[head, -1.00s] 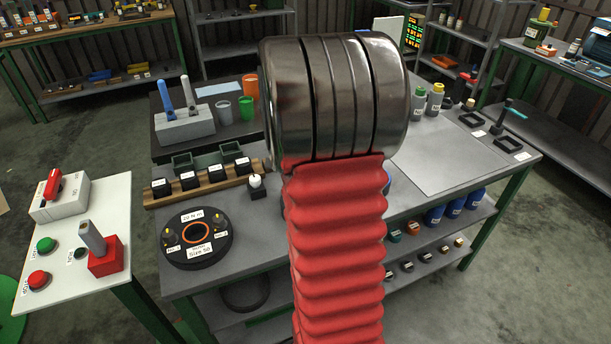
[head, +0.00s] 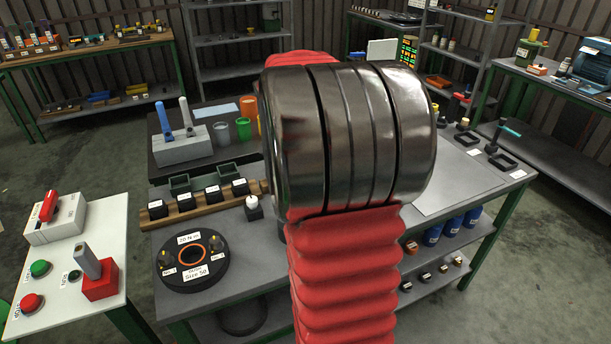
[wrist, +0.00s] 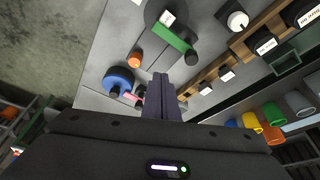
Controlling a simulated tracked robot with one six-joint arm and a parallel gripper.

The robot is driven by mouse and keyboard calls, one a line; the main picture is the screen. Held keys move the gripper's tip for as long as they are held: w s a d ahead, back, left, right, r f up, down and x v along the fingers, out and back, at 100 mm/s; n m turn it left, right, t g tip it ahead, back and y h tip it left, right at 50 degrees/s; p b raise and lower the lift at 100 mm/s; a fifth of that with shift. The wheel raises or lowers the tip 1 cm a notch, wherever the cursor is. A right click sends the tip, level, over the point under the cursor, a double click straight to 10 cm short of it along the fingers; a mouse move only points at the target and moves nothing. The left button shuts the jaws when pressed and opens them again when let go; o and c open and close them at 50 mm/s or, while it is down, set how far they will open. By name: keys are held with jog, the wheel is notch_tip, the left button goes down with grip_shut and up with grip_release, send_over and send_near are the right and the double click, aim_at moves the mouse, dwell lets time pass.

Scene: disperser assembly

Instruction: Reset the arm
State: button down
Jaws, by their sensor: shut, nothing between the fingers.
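My gripper (wrist: 161,88) shows in the wrist view as two dark fingers pressed together, with nothing between them. It is above the grey workbench, which shows in the head view (head: 262,262), and its height cannot be told. In the head view my red-sleeved arm and its big metal joint fill the middle and hide my gripper. Near the fingers in the wrist view are a blue round part (wrist: 118,80), an orange piece (wrist: 134,61) and a green bar (wrist: 172,38).
A black disc fixture (head: 192,262) and a wooden rack (head: 190,216) of small black blocks occupy the bench's left side. A grey tool block (head: 182,147) and coloured cups stand behind them. A white control table (head: 70,262) is at the left. Bare floor lies around.

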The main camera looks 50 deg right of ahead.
dwell(0.7)
jog(key=a+n, duration=0.1)
jog(key=s+a+f+n, duration=0.1)
jog(key=a+f+n, duration=0.1)
jog(key=n, duration=0.1)
jog(key=shift+s+a+f+y, duration=0.15)
jog(key=shift+s+f+y, duration=0.15)
jog(key=shift+y, duration=0.1)
jog(key=s+a+r+n+t+y, duration=0.1)
jog(key=s+a+r+n, duration=0.1)
jog(key=a, duration=0.9)
jog(key=s+a+r+n+t+y, duration=0.1)
jog(key=s+a+r+n+t, duration=0.1)
jog(key=s+a+n, duration=0.2)
jog(key=s+a+r+n+t+y, duration=0.1)
jog(key=s+a+n, duration=0.3)
jog(key=a, duration=1.5)
jog(key=r+n+t, duration=0.1)
jog(key=n, duration=0.2)
jog(key=shift+a+r, duration=0.15)
jog(key=shift+a, duration=0.1)
